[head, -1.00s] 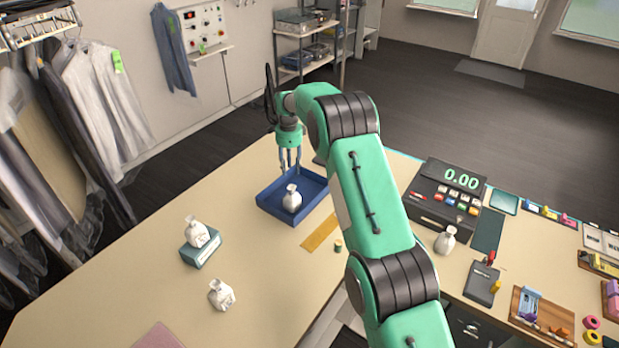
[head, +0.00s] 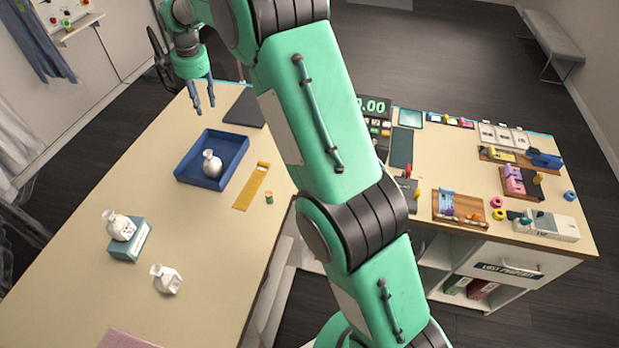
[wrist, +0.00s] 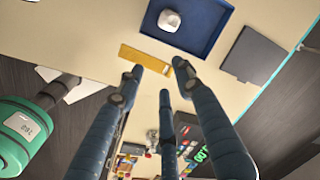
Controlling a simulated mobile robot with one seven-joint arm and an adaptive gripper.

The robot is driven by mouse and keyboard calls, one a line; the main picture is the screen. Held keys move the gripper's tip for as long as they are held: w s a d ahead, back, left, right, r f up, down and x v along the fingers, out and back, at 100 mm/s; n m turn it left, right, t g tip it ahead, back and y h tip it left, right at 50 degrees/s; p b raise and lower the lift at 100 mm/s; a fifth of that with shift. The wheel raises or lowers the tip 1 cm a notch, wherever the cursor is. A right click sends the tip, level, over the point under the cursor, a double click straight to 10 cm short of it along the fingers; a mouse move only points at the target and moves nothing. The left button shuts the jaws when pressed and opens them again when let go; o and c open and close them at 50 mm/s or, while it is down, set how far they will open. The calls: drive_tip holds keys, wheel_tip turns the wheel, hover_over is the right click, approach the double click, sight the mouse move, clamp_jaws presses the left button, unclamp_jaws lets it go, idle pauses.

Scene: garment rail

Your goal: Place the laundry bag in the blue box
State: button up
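A white laundry bag (head: 211,163) stands inside the blue box (head: 240,150), near its front corner. In the wrist view the bag (wrist: 169,20) shows as a white shape in the box (wrist: 205,45). My gripper (head: 204,107) is open and empty, above and behind the box in the head view. Its fingers (wrist: 160,75) are spread with nothing between them. Another white bag (head: 120,227) sits on a small teal box (head: 130,243), and a third (head: 166,279) lies tilted on the table.
A yellow strip (head: 252,187) and a small green-sided spool (head: 269,197) lie right of the blue box. A dark flat pad (head: 245,108) lies behind it. My arm crosses the middle, hiding part of the register (head: 377,118). The table's left front is mostly clear.

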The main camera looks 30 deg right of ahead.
drive_tip(key=s+d+r+n+t, duration=0.1)
drive_tip(key=s+d+r+n, duration=0.1)
drive_tip(key=s+r, duration=0.55)
drive_tip(key=s+d+r+n, duration=0.1)
drive_tip(key=s+r+n, duration=0.3)
drive_tip(key=s, duration=0.6)
drive_tip(key=s+d+r+n+t, duration=0.1)
drive_tip(key=s+d+r, duration=0.1)
drive_tip(key=s+r, duration=0.6)
drive_tip(key=s+d+f+n+t, duration=0.1)
drive_tip(key=s+f+n, duration=0.1)
drive_tip(key=s, duration=1.3)
drive_tip(key=s+d+f+n+t, duration=0.1)
drive_tip(key=s+f+n, duration=0.2)
drive_tip(key=s, duration=1.2)
drive_tip(key=shift+d+f+n, duration=0.25)
drive_tip(key=shift+d+n, duration=0.05)
drive_tip(key=shift+n, duration=0.8)
drive_tip(key=shift+s, duration=0.1)
wheel_tip(320, 180, down, 18)
drive_tip(key=b, duration=1.8)
drive_tip(key=shift+f, duration=0.15)
